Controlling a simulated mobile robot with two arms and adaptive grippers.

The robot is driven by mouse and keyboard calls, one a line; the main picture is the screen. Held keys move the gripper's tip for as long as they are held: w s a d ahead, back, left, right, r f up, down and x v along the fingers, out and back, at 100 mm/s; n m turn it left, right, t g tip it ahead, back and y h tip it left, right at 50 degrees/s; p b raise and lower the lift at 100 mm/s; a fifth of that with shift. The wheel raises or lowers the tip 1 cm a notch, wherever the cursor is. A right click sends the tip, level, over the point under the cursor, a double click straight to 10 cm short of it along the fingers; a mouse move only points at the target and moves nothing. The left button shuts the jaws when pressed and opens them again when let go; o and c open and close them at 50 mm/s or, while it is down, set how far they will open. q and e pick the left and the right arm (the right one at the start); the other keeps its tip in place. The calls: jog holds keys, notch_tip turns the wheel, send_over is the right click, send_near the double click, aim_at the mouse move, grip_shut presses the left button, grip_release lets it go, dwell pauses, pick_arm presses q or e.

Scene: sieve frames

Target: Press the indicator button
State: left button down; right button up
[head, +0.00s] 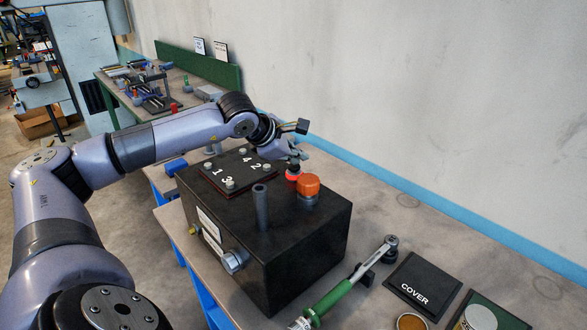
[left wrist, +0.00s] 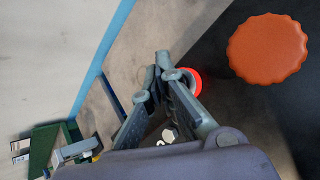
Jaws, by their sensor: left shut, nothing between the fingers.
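The indicator button (head: 292,174) is a small red button with a dark base on top of the black box (head: 310,240), beside the orange ribbed cap (head: 308,185). In the left wrist view the button (left wrist: 194,76) shows as a glowing red ring, partly hidden behind my fingertips. My left gripper (head: 297,157) is shut and empty, its tips just over the button. In the left wrist view the shut fingertips (left wrist: 165,62) overlap the button's left side; I cannot tell whether they touch it. My right gripper is not in view.
The box top also carries a numbered plate (head: 238,191) with several bolts and an upright grey post (head: 261,205). A green-handled wrench (head: 330,300) and a COVER plate (head: 424,284) lie on the table to the right. The wall (head: 400,90) stands behind.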

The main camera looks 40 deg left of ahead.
aim_at(296, 167)
pick_arm(q)
jog(key=shift+f+b, duration=0.4)
jog(key=shift+b, duration=0.1)
dwell(0.5)
jog(key=shift+r+p, duration=0.4)
jog(key=shift+r, duration=0.45)
notch_tip(296, 167, up, 6)
jog(key=p, duration=0.3)
jog(key=shift+p, duration=0.35)
jog(key=shift+f, duration=0.1)
